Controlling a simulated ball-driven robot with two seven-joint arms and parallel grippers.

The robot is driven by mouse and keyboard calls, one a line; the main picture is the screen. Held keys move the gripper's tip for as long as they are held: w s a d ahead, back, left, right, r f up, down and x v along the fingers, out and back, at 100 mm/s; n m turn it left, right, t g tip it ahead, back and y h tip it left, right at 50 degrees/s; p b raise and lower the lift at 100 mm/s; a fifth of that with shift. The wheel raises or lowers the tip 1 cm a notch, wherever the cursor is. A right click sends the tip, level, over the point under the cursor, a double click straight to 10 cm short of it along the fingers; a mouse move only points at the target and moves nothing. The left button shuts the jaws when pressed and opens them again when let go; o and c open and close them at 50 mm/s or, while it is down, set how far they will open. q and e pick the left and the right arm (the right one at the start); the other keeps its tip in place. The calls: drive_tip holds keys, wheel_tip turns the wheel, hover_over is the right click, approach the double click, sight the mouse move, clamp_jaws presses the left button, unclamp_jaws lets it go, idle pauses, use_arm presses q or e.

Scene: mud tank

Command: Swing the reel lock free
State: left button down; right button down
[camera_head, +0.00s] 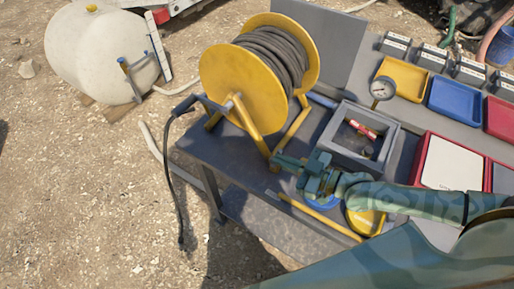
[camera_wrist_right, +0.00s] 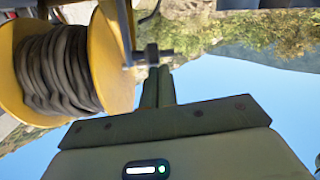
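The yellow reel (camera_head: 226,83) stands on the grey bench, wound with dark hose (camera_head: 275,52); it also shows at the left of the right wrist view (camera_wrist_right: 108,62). A grey crank-like arm (camera_head: 210,103) sits at its near face. A dark pin-like part (camera_wrist_right: 153,53) juts beside the reel in the right wrist view; I cannot tell if it is the lock. My right gripper (camera_head: 282,161) is in front of the reel's foot. Its fingers (camera_wrist_right: 158,85) lie close together with nothing visible between them, and their tips are near the pin in the picture. My left gripper is out of view.
An open grey box (camera_head: 345,161) with a red item stands right of the gripper. A gauge (camera_head: 382,90) and coloured trays (camera_head: 454,103) are behind. A yellow bar (camera_head: 325,219) lies at the bench's front. A hose end (camera_head: 181,205) hangs off the left edge.

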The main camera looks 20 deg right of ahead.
drive_tip(key=f+p+v, duration=0.1)
drive_tip(key=p+v, duration=0.3)
drive_tip(key=v, duration=0.8)
drive_tip(key=shift+s, duration=0.6)
drive_tip(key=shift+r, duration=0.15)
